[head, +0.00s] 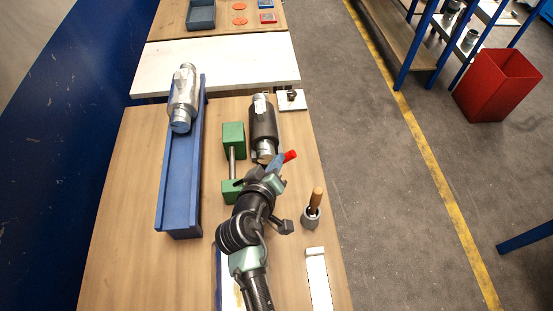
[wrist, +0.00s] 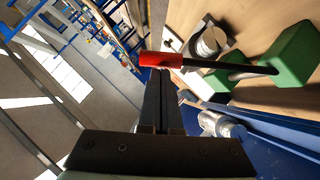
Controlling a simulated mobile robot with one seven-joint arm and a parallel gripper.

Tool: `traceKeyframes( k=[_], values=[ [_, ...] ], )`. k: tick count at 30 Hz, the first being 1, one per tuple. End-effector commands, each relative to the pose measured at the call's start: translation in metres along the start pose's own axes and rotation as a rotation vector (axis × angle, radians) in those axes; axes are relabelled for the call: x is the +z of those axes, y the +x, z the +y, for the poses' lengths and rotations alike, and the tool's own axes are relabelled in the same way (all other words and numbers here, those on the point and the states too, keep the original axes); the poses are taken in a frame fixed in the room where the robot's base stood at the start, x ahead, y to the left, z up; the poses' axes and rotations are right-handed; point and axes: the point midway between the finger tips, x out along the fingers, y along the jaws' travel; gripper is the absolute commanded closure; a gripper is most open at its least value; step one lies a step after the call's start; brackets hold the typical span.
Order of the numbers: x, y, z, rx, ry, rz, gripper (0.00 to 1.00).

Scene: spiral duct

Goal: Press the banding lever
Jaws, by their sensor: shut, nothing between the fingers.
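The banding lever's red grip (head: 290,155) shows in the head view just beyond my gripper (head: 279,164), near the front end of the dark cylinder (head: 263,125). In the wrist view the red grip (wrist: 160,59) lies across the picture, with a dark rod running right from it. My gripper (wrist: 160,88) is shut and empty, its fingertips just below the red grip in that picture. I cannot tell whether they touch it.
A green stand with a metal rod (head: 233,160) is left of the cylinder. A blue trough (head: 181,190) holds a silver duct (head: 183,95). A wooden-handled tool (head: 315,200) stands in a grey holder at right. A red bin (head: 495,85) is on the floor.

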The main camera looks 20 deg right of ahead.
Motion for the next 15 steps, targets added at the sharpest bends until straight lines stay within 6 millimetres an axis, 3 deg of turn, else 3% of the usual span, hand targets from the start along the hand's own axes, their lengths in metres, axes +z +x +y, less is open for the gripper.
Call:
traceKeyframes(
  k=[8, 15],
  values=[
    [0.004, 0.002, 0.001, 0.001, 0.0, -0.001, 1.0],
    [0.024, 0.015, 0.003, 0.002, 0.0, -0.002, 1.0]
  ],
)
